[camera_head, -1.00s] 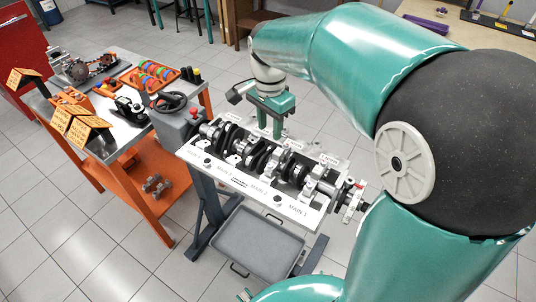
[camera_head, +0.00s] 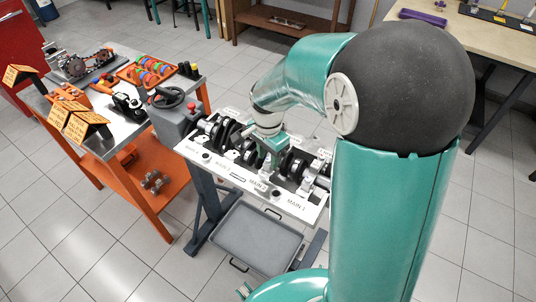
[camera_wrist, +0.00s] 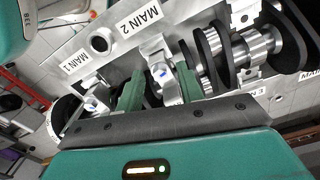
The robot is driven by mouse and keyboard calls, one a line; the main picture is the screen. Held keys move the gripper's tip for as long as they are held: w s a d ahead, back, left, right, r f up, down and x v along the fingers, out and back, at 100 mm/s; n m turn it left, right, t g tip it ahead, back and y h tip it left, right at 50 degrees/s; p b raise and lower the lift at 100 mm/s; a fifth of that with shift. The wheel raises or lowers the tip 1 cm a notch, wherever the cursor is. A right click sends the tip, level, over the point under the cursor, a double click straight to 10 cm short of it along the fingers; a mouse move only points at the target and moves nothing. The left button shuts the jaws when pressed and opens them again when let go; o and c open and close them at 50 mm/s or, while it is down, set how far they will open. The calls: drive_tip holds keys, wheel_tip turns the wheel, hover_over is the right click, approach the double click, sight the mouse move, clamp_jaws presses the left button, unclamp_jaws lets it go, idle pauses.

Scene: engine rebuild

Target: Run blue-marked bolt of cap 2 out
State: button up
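The engine block (camera_head: 225,172) carries a crankshaft with bearing caps and labels along its front face. In the wrist view the MAIN 2 label (camera_wrist: 138,22) lies just beyond a pale metal cap (camera_wrist: 154,48), which I take as cap 2. A blue mark (camera_wrist: 161,71) shows on the bolt at this cap. My gripper (camera_wrist: 158,88) has its two green fingers apart, one on each side of the cap; I cannot tell whether they touch it. In the head view my gripper (camera_head: 272,152) is low over the middle of the crankshaft and hides cap 2.
Dark crank webs (camera_wrist: 208,52) stand close on the right. A grey tray (camera_head: 255,242) is under the block. An orange cart (camera_head: 150,195) with tools stands at the left.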

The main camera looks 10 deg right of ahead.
clamp_jaws()
drive_tip(key=shift+n, duration=0.3)
